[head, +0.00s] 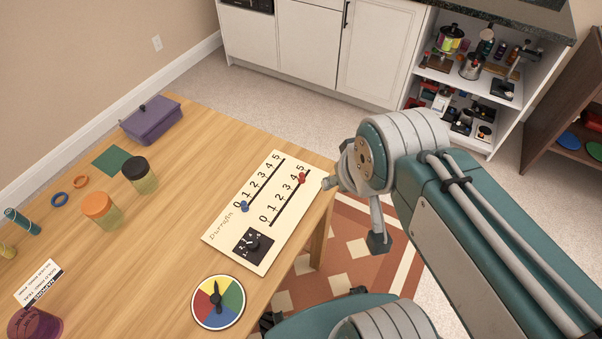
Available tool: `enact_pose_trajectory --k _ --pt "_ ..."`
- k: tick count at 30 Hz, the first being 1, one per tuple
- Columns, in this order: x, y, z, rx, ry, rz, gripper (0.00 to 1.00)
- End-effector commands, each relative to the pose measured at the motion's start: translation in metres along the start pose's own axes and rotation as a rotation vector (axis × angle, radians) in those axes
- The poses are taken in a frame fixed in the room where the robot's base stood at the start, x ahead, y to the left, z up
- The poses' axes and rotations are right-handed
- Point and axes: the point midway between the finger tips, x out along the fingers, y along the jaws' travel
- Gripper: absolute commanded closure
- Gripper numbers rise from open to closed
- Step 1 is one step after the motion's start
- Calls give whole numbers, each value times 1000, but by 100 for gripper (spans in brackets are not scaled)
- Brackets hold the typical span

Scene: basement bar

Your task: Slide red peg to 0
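A cream board (225,238) lies on the wooden table near its right edge, with two numbered slots marked 0 to 5. The red peg (302,178) stands in the right slot at its far end, by the 4 and 5. The 0 of that slot is at the near end, with no peg there. A blue peg (244,207) stands at the 0 end of the left slot. My gripper (353,213) is right of the board, past the table edge. Its fingers look spread apart and empty, with one finger close to the red peg's side; contact is not visible.
An orange-lidded jar (101,211), a black-lidded jar (140,176) and a purple box (151,121) stand to the left. The table between jars and board is clear.

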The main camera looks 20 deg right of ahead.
Motion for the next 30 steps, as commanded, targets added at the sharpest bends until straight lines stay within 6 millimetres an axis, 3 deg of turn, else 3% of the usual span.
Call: enact_pose_trajectory --k 8,14,23,30 --pt "0 0 -1 0 -1 0 39" --pt "15 0 -24 0 -56 0 39" --pt "72 0 -78 0 -187 0 39" --pt "136 0 -110 0 -289 0 39"
